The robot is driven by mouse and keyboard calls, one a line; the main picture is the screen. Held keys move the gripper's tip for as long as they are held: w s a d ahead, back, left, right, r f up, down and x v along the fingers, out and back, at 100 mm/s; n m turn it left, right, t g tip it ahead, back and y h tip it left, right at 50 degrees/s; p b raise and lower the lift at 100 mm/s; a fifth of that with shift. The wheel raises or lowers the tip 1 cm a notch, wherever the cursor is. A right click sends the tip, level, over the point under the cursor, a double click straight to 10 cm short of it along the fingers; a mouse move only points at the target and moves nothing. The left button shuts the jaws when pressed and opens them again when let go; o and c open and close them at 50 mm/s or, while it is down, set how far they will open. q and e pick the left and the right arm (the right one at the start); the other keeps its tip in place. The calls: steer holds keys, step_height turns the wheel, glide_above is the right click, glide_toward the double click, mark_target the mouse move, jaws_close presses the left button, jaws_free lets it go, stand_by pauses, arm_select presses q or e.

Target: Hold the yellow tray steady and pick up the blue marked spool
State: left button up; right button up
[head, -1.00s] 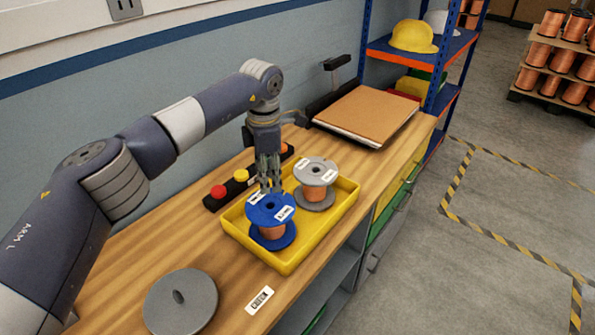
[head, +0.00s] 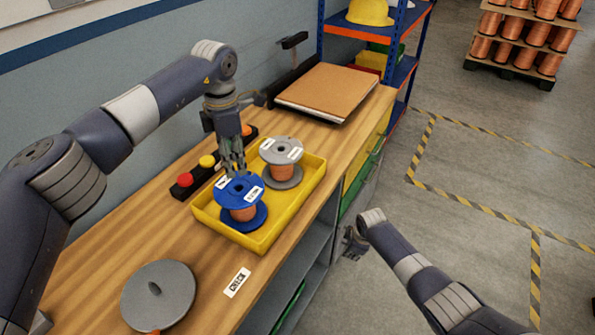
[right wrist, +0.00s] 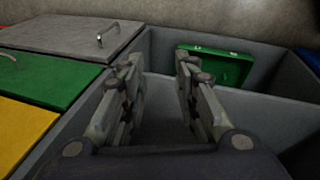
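The yellow tray (head: 262,237) sits on the wooden bench. It holds a blue spool (head: 240,189) with copper wire and white labels at its near end, and a grey spool (head: 283,150) with copper wire at its far end. Both stand upright. My left gripper (head: 235,172) points down at the far side of the blue spool's top flange. Its fingertips overlap the spool in view, so I cannot tell contact or opening. My right gripper (head: 354,244) is low beside the bench front. In the right wrist view its fingers (right wrist: 160,62) are apart with nothing between them.
A button strip (head: 205,170) lies behind the tray. A grey disc lid (head: 159,294) and a label card (head: 237,282) lie nearer. A brown board (head: 328,92) lies beyond. The right wrist view shows drawers (right wrist: 62,88) and a green case (right wrist: 215,67) in an open compartment.

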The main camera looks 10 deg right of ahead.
steer(key=w+r+n, duration=0.3)
steer(key=w+r, duration=0.6)
steer(key=r, duration=0.5)
step_height(320, 180, up, 18)
steer(key=n+g, duration=0.3)
steer(key=n, duration=1)
glide_above(298, 197)
steer(key=shift+w, duration=0.25)
steer(key=shift+s+f, duration=0.1)
steer(key=shift+s, duration=0.1)
steer(key=shift+f, duration=0.3)
step_height(298, 197, down, 10)
steer(key=shift+r, duration=0.1)
